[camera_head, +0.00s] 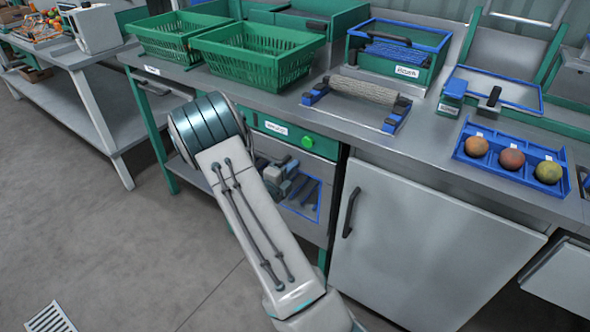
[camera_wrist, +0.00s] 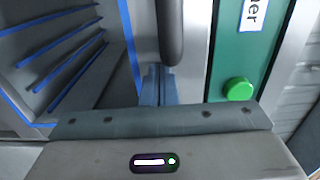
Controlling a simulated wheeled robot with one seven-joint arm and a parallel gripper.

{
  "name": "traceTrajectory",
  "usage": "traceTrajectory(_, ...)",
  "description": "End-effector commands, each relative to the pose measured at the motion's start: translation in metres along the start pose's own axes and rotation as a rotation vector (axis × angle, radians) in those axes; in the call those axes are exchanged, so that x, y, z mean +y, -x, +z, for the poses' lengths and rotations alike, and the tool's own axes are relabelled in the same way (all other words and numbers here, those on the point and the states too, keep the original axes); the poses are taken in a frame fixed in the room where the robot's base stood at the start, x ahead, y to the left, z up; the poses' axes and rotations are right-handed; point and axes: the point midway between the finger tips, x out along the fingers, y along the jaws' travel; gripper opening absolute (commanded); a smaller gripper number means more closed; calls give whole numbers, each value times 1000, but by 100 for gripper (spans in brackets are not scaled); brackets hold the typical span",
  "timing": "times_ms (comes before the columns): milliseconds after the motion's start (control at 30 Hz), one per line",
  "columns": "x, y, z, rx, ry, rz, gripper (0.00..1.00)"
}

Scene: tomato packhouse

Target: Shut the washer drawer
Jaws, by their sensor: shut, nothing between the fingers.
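The washer (camera_head: 328,147) stands under the counter, with a green panel, a white label and a round green button. Below the panel is its drawer front (camera_head: 322,185), with a dark handle and blue-edged slats. My gripper (camera_head: 296,187) is in front of this, partly hidden by my arm. In the wrist view the drawer's slatted part (camera_wrist: 60,50) is at left and the dark handle (camera_wrist: 171,30) at top middle. My gripper's fingers (camera_wrist: 157,85) are shut and empty, close to the handle's near end. I cannot tell whether they touch, or how far the drawer stands out.
A white cabinet door (camera_head: 400,250) with a dark handle is right of the washer. The counter holds green baskets (camera_head: 258,55), a brush roller (camera_head: 365,90) and a blue tray (camera_head: 520,175) with three tomatoes. Open floor (camera_head: 130,250) lies at left.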

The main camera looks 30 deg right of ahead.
Motion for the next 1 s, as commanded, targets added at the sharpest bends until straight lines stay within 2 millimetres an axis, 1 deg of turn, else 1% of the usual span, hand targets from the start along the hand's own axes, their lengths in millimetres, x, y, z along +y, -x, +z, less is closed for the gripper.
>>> traceTrajectory(33, -3, -5, 1, -1, -1, -7, 0)
traceTrajectory(300, -4, -7, 1, 1, -4, -12, 0)
traceTrajectory(367, -5, -7, 0, 1, -4, -12, 0)
traceTrajectory(467, -6, -1, 1, 1, -4, -12, 0)
traceTrajectory(567, -7, 15, 3, -1, -2, -11, 0)
traceTrajectory(667, -7, 37, 5, -3, 2, -7, 0)
traceTrajectory(800, -4, 72, 5, -4, 1, -6, 0)
traceTrajectory(900, -3, 94, 4, -2, 1, -6, 0)
traceTrajectory(1000, -2, 112, 4, -1, 1, -5, 0)
